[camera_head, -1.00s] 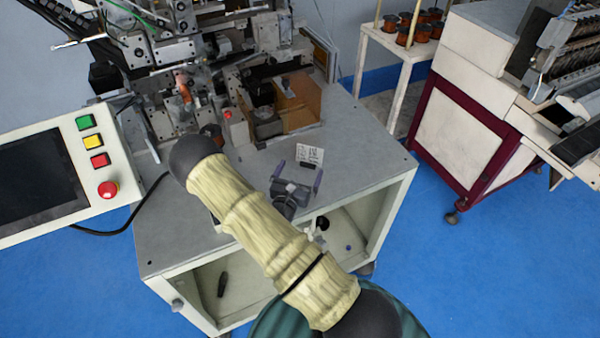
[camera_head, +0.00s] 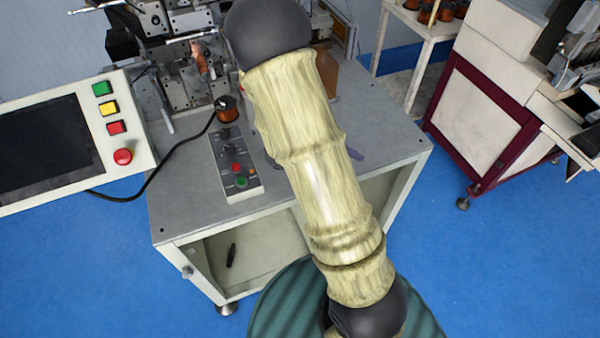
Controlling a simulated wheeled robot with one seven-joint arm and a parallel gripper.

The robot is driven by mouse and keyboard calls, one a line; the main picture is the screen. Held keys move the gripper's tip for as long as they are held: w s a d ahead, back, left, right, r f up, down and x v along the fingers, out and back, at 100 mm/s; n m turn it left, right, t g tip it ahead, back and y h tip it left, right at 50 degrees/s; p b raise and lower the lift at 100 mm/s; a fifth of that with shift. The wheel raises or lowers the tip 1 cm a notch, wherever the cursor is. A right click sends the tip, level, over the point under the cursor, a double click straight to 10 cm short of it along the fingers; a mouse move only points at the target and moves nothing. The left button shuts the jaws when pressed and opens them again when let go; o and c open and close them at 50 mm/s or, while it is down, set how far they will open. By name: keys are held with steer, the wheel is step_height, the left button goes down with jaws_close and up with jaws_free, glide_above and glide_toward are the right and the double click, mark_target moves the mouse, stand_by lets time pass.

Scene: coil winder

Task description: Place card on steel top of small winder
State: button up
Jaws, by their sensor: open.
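The small winder's grey steel top (camera_head: 185,205) spans the middle of the view, on a pale cabinet with an open front. My arm crosses over its right half.
A control box with buttons (camera_head: 235,165) and a copper spool (camera_head: 227,108) sit on the steel top left of my arm. A screen panel (camera_head: 60,140) stands at left. A white and maroon machine (camera_head: 490,120) stands at right. The top's front left is clear.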

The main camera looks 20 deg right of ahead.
steer(key=a+r+m+t+y, duration=0.2)
steer(key=a+r+m+y, duration=0.2)
steer(key=a, duration=0.3)
steer(key=a+r+m+t+y, duration=0.3)
steer(key=a+r+m+y, duration=0.1)
steer(key=a+m+y, duration=0.1)
steer(key=shift+a+r+m+t+y, duration=0.2)
steer(key=shift+a+m+t+y, duration=0.15)
steer(key=shift+a+y, duration=0.45)
steer(key=shift+s, duration=0.15)
